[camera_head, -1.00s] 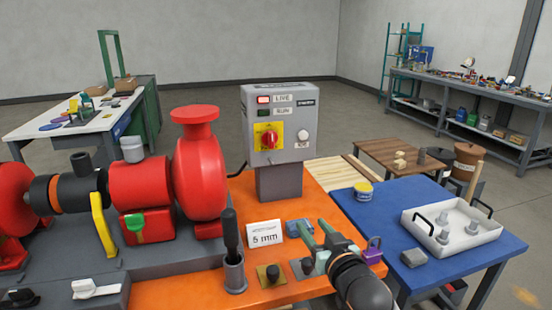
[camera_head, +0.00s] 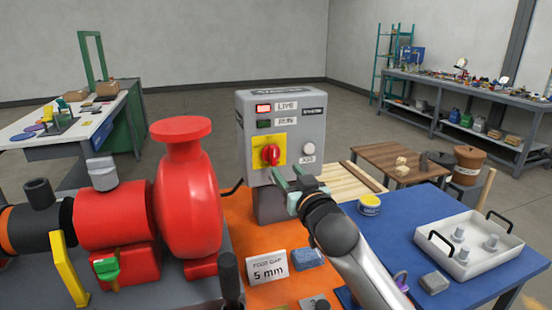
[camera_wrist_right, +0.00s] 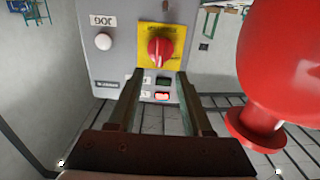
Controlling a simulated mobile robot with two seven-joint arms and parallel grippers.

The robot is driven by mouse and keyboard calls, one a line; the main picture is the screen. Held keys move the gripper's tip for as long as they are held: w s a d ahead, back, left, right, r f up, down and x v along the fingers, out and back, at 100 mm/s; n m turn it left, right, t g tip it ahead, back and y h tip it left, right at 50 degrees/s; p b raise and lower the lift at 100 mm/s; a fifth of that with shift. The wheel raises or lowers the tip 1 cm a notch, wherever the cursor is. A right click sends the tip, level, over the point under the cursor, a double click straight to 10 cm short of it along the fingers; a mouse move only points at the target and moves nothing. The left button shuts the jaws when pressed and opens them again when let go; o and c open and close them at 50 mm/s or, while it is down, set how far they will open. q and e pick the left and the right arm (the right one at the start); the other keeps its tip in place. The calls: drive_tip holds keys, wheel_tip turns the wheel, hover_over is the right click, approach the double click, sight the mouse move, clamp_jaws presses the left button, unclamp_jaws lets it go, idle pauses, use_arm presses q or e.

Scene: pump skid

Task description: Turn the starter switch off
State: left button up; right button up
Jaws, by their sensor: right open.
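The starter switch is a red rotary knob (camera_head: 271,154) on a yellow plate (camera_head: 258,143), on the front of a grey starter box (camera_head: 309,130). My right gripper (camera_head: 287,177) is open and empty, just in front of the box and a little below the knob. In the right wrist view the picture is upside down; the red knob (camera_wrist_right: 159,48) lies beyond the gap between the open fingertips (camera_wrist_right: 157,78), apart from them. The LIVE lamp (camera_head: 264,108) glows red and the RUN lamp (camera_head: 264,124) is dark. My left gripper is out of view.
A white JOG button (camera_head: 308,150) sits right of the knob. The red pump (camera_head: 188,200) stands close on the left. A foot-gap card (camera_head: 267,266) and a blue block (camera_head: 307,259) lie on the orange base below. A blue table (camera_head: 410,262) with a white tray (camera_head: 455,262) is right.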

sight(274, 156)
drive_tip(key=shift+x, duration=4.1)
drive_tip(key=shift+c, duration=0.2)
clamp_jaws()
